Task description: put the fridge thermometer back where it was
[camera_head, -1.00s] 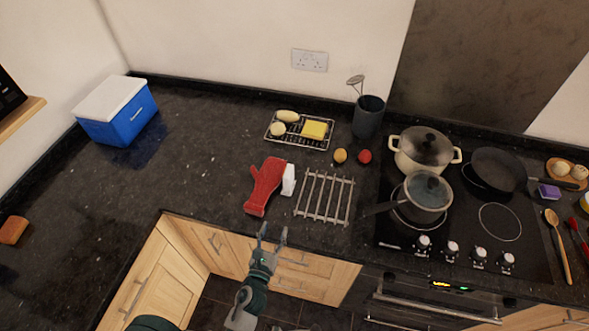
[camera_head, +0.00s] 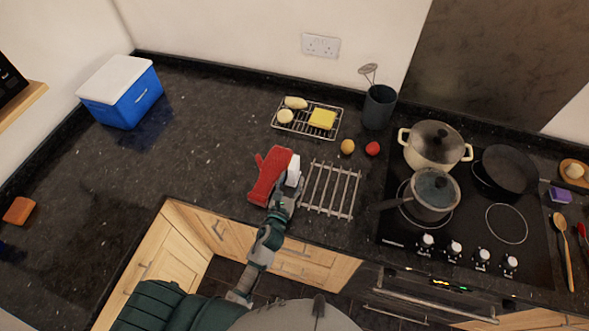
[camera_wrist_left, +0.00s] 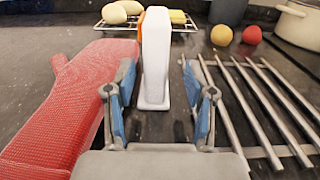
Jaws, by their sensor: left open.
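The fridge thermometer (camera_head: 294,164), a small upright white piece with an orange edge, stands on the dark worktop between the red oven mitt (camera_head: 269,174) and the metal rack (camera_head: 332,189). In the left wrist view the thermometer (camera_wrist_left: 155,58) stands straight ahead, between and just beyond the spread fingers. My left gripper (camera_head: 287,184) is open and low over the worktop, close in front of it. It also shows in the left wrist view (camera_wrist_left: 159,88), with nothing held. My right gripper is not in view.
A wire tray (camera_head: 277,128) with pale items and a yellow block lies behind. A yellow ball (camera_head: 347,146) and a red ball (camera_head: 372,148) sit right of it. Pots stand on the hob (camera_head: 452,240) at right. A blue cooler (camera_head: 128,103) stands far left; the worktop between is clear.

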